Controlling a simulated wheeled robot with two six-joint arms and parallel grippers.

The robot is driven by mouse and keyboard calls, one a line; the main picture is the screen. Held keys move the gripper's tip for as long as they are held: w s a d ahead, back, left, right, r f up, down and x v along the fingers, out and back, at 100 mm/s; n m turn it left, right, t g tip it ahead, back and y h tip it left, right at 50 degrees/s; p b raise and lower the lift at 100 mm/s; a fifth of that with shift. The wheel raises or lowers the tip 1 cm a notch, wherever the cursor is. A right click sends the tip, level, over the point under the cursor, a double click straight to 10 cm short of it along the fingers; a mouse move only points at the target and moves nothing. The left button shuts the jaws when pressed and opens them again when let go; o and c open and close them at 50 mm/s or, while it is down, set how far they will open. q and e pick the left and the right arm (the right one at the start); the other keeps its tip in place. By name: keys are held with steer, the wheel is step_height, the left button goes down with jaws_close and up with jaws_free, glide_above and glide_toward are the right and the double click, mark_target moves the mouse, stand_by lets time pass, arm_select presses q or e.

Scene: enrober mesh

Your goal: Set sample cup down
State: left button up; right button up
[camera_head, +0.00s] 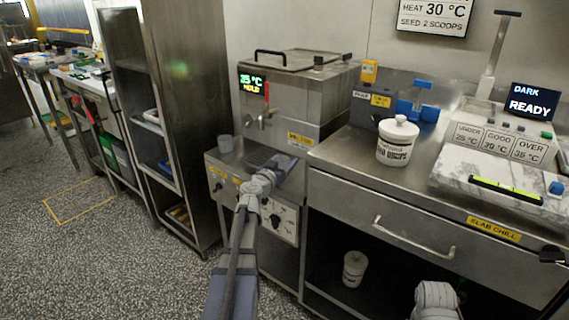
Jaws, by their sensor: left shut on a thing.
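My left gripper (284,166) reaches over the front ledge of the steel tempering machine (318,95). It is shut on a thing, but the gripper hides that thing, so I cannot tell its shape. A small grey cup (226,143) stands upright on the left part of the ledge, apart from the gripper. The machine's tap (264,118) is behind and above the gripper. My right gripper cannot be made out; only a pale part of my right arm shows at the bottom right.
A white lidded tub (397,141) stands on the steel counter right of the machine. A blue scoop-like item (418,103) is behind it. A marble slab (490,185) lies further right. Another white tub (354,268) is under the counter. A steel shelf rack (170,110) stands at the left.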

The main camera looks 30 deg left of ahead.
arm_select(q)
steer(key=o, duration=1.3)
steer(key=shift+f, duration=0.15)
steer(key=shift+r, duration=0.25)
steer(key=s, duration=0.4)
steer(key=s+d, duration=0.1)
steer(key=s, duration=0.3)
steer(key=s+p, duration=0.1)
steer(key=s, duration=0.3)
steer(key=shift+d+r, duration=0.2)
steer(key=shift+d, duration=0.1)
